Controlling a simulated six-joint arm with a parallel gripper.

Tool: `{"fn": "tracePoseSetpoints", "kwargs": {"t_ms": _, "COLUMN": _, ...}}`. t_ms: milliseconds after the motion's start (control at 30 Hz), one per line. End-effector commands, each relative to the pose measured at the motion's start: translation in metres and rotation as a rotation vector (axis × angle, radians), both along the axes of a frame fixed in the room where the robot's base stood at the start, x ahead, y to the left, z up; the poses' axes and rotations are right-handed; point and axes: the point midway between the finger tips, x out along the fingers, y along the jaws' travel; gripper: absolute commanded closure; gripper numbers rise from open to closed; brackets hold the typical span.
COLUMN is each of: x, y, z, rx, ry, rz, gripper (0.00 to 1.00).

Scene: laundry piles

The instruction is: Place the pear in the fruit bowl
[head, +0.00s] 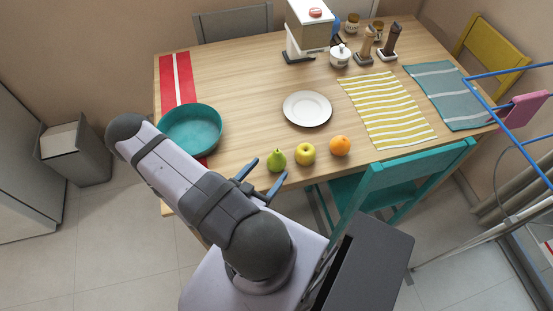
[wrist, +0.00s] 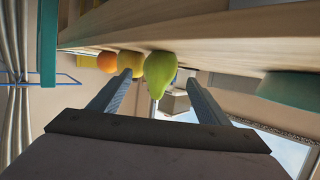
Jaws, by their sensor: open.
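The green pear (head: 277,160) stands upright near the front edge of the wooden table, left of a yellow apple (head: 305,153). The teal fruit bowl (head: 191,130) sits at the table's left side, partly over a red runner, and looks empty. My gripper (head: 262,171) is open, with blue fingers close to the pear on its left and front side. In the wrist view, the pear (wrist: 160,72) shows beyond and between the open fingertips (wrist: 159,80), with nothing held. I cannot tell whether a finger touches it.
An orange (head: 340,146) lies right of the apple. A white plate (head: 307,109) lies behind the fruit. A teal chair (head: 395,180) stands at the front edge. The table between bowl and plate is clear.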

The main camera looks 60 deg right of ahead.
Motion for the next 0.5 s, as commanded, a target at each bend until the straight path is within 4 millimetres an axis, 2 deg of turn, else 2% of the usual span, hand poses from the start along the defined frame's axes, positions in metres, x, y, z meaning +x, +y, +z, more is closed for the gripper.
{"fn": "tracePoseSetpoints", "kwargs": {"t_ms": 300, "x": -0.002, "y": -0.026, "z": -0.008, "rx": 0.0, "ry": 0.001, "rz": -0.005, "gripper": 0.3}}
{"fn": "tracePoseSetpoints", "kwargs": {"t_ms": 500, "x": -0.002, "y": -0.034, "z": -0.011, "rx": 0.0, "ry": 0.001, "rz": -0.001, "gripper": 0.3}}
